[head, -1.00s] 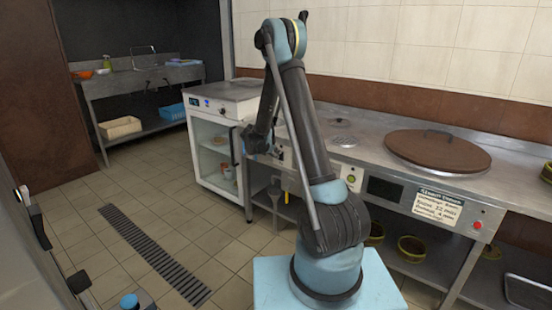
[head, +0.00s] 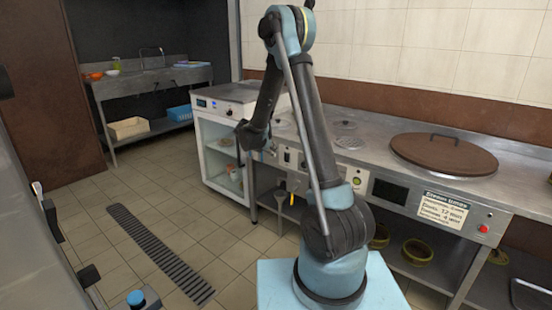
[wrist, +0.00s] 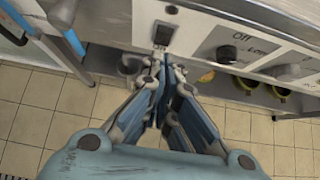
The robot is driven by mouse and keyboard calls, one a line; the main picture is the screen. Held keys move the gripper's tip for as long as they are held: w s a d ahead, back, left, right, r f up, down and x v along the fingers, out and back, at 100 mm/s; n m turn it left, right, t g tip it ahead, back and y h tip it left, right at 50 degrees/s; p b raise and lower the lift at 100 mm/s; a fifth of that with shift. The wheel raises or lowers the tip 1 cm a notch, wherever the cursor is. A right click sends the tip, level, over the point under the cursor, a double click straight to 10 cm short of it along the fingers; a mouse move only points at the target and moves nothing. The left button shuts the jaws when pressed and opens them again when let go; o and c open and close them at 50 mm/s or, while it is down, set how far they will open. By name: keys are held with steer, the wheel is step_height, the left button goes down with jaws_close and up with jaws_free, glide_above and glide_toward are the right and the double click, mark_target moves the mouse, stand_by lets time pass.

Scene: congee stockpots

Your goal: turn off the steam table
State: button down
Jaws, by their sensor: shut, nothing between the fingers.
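The steam table (head: 365,142) is a long steel counter on the right, with a control panel along its front. A sign (head: 442,209) on the panel starts with "Steam". In the wrist view, a dark rocker switch (wrist: 163,34) sits on a pale plate, and a black knob (wrist: 230,54) marked "Off" and "Low" is to its right. My gripper (wrist: 160,68) is shut and empty, its tips just below the switch in the picture; I cannot tell if they touch. In the head view, my arm hides part of the panel, and the gripper is hard to make out.
A brown round lid (head: 443,154) covers a well in the counter. A red button (head: 484,229) is at the panel's right end. Several bowls (head: 418,251) stand on the lower shelf. A white glass-fronted cabinet (head: 222,165) is to the left. Tiled floor beside the drain grate (head: 160,255) is clear.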

steer(key=shift+w+d+r+v, duration=0.1)
steer(key=shift+r+v, duration=0.1)
steer(key=shift+v, duration=0.9)
steer(key=shift+w+d+r+v, duration=0.1)
steer(key=shift+r+v, duration=0.05)
steer(key=shift+v, duration=0.95)
